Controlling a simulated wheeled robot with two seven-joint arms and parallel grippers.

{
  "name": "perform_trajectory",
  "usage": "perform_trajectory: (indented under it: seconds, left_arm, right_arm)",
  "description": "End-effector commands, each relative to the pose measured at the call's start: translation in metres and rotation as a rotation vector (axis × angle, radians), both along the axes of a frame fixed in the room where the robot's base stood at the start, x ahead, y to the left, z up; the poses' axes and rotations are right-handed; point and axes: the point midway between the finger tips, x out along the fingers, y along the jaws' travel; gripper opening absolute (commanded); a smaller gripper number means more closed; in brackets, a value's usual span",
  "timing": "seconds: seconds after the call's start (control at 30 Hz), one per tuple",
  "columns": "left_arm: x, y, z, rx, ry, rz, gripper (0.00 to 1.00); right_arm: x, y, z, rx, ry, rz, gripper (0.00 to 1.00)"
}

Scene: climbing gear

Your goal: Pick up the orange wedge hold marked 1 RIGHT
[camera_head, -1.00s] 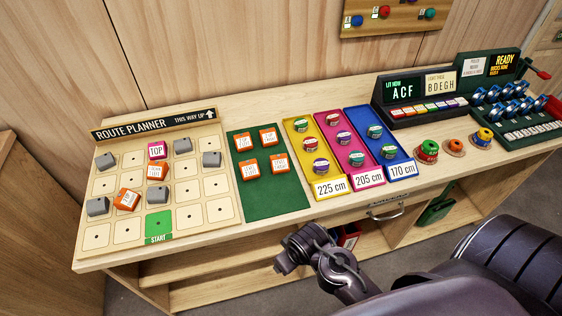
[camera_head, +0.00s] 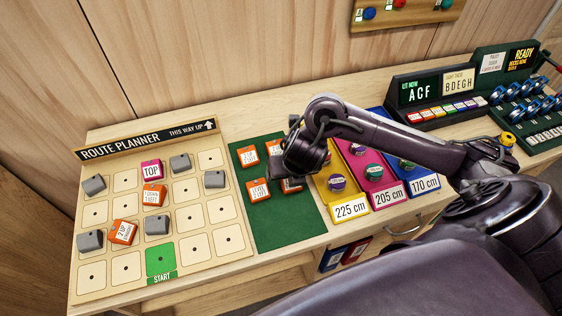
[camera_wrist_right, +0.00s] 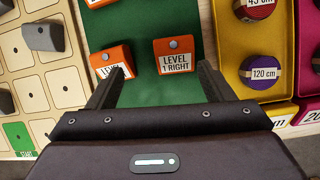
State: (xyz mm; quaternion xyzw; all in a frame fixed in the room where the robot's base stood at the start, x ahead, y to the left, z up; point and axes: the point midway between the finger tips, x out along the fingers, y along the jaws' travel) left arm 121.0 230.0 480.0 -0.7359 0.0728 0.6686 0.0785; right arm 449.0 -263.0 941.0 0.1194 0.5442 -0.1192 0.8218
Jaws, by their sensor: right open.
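The orange wedge hold marked LEVEL 1 RIGHT (camera_wrist_right: 174,66) lies on the green mat (camera_wrist_right: 150,93) in the right wrist view, label readable. My right gripper (camera_wrist_right: 163,85) is open and empty. The wedge lies ahead of the gap between the fingers, nearer the right finger. My left gripper is not in view.
Other orange wedges (camera_head: 248,156) share the mat. The route planner board (camera_head: 126,271) with grey and orange wedges stands left. The yellow tray (camera_head: 322,182) of round holds is close on the right. The mat's front (camera_head: 290,232) is clear.

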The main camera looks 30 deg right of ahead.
Motion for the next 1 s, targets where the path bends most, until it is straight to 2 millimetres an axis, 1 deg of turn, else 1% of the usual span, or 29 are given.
perform_trajectory:
  seconds: [0.03, 0.1, 0.17, 0.3, 0.4, 0.47, 0.6, 0.7, 0.83, 0.97, 1.0]
  left_arm:
    - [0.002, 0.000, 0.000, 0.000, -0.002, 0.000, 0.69]
    - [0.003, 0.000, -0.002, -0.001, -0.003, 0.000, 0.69]
    - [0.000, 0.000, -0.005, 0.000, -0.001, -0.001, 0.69]
    - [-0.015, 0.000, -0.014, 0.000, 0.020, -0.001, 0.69]
    - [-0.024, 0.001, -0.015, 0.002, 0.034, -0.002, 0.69]
    - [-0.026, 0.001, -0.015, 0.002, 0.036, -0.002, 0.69]
    - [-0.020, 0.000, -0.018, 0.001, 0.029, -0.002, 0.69]
    - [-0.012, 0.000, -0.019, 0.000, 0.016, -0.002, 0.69]
    - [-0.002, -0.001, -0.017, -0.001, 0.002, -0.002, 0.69]
    - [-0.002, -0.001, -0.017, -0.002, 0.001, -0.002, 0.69]
    - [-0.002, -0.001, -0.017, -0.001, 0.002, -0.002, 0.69]
  right_arm:
    - [-0.001, -0.011, 0.003, -0.035, 0.012, 0.025, 0.75]
    - [-0.002, -0.017, 0.000, -0.059, 0.027, 0.047, 0.75]
    - [-0.001, -0.019, -0.005, -0.064, 0.031, 0.053, 0.75]
    - [0.004, -0.020, -0.021, -0.062, 0.032, 0.050, 0.75]
    - [0.008, -0.021, -0.030, -0.062, 0.032, 0.049, 0.75]
    - [0.011, -0.022, -0.038, -0.063, 0.032, 0.047, 0.75]
    - [0.020, -0.023, -0.059, -0.060, 0.030, 0.047, 0.75]
    - [0.023, -0.024, -0.067, -0.061, 0.029, 0.049, 0.75]
    - [0.025, -0.025, -0.069, -0.061, 0.027, 0.048, 0.75]
    - [0.025, -0.025, -0.068, -0.062, 0.027, 0.049, 0.75]
    - [0.025, -0.025, -0.068, -0.062, 0.027, 0.048, 0.71]
